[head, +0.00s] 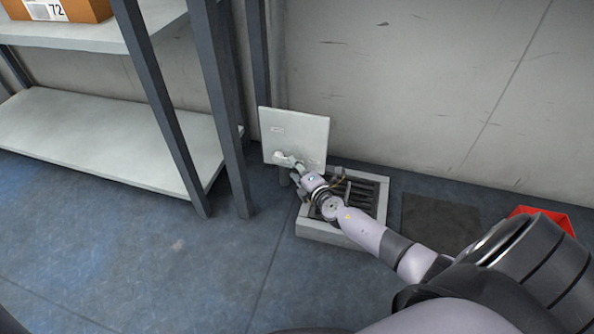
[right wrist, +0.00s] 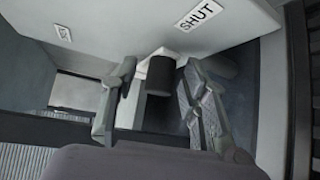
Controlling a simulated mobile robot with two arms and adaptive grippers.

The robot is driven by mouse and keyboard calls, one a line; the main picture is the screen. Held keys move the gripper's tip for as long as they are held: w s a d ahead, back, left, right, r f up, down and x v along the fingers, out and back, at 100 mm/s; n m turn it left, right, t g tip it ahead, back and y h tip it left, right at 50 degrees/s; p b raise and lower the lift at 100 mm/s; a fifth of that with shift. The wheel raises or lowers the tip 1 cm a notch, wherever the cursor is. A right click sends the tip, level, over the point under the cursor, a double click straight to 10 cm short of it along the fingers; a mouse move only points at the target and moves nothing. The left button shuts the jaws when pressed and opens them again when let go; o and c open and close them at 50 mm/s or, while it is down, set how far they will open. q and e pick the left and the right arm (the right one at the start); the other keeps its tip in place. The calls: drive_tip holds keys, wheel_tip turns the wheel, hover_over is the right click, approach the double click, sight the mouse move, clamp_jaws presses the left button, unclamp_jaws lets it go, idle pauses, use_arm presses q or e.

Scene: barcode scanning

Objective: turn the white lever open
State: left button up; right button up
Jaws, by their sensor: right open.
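The pale panel (head: 306,128) stands upright by the wall in the head view. The white lever (head: 284,159) sticks out from its lower front. My right gripper (head: 301,171) is at the lever, its arm reaching in from the lower right. In the right wrist view the panel (right wrist: 130,22) fills the top, with a label reading SHUT (right wrist: 198,15). The right gripper (right wrist: 155,98) is open there. A dark, shaded cylindrical piece (right wrist: 160,76), seemingly the lever's end, lies between its fingers; contact cannot be told. My left gripper is not in view.
A low box with a dark grate (head: 370,217) sits below the panel. A metal shelf (head: 95,140) with a cardboard box (head: 85,10) stands at the left. A dark mat (head: 440,220) and a red bin (head: 553,216) lie right. The front left floor is clear.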

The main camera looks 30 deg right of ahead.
drive_tip(key=shift+c, duration=0.5)
clamp_jaws()
idle(0.4)
